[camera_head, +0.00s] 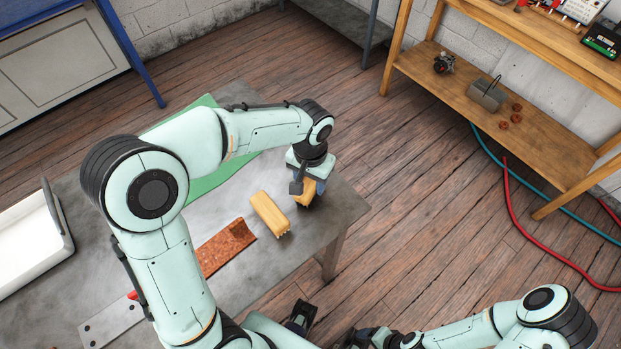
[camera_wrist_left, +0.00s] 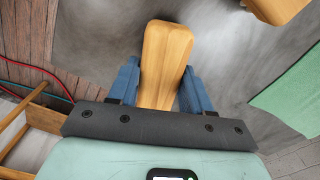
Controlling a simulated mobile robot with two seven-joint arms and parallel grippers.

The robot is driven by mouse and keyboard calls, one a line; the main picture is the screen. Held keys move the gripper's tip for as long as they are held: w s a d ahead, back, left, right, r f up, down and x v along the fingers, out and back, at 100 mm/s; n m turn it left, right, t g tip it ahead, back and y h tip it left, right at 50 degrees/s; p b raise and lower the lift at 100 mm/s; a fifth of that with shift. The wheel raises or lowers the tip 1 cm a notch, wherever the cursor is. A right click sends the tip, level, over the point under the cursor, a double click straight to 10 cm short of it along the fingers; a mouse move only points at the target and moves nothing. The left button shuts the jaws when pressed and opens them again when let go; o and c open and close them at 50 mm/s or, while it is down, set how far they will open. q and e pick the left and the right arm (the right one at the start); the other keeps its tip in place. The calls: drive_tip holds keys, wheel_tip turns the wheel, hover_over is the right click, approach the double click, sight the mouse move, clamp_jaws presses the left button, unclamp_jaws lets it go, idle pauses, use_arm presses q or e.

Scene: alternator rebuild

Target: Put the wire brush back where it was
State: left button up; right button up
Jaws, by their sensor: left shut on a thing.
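My left gripper (camera_head: 304,188) is shut on a yellow wooden piece, the wire brush (camera_head: 307,195), over the right end of the grey table. In the left wrist view the brush's smooth wooden back (camera_wrist_left: 165,62) sits between the two blue fingers; its bristles are hidden. I cannot tell whether it touches the table. A second yellow wooden block (camera_head: 268,213), with small tufts along its lower end, lies on the table just left of the gripper. My right arm lies at the lower right; its gripper end is dark and unclear near the bottom edge.
A rust-brown strip (camera_head: 228,247) and a green mat (camera_head: 205,185) lie on the grey table (camera_head: 345,205). A white tray (camera_head: 35,240) is at the left. A wooden shelf (camera_head: 500,120) stands apart at the upper right, with red and teal hoses on the floor.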

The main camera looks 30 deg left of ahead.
use_arm(q)
drive_tip(key=shift+f, duration=0.2)
drive_tip(key=o, duration=1)
drive_tip(key=shift+r, duration=0.1)
drive_tip(key=shift+r, duration=0.1)
drive_tip(key=shift+r, duration=0.35)
wheel_tip(320, 180, up, 11)
drive_tip(key=p, duration=0.1)
drive_tip(key=shift+r+p, duration=0.2)
drive_tip(key=shift+p, duration=0.2)
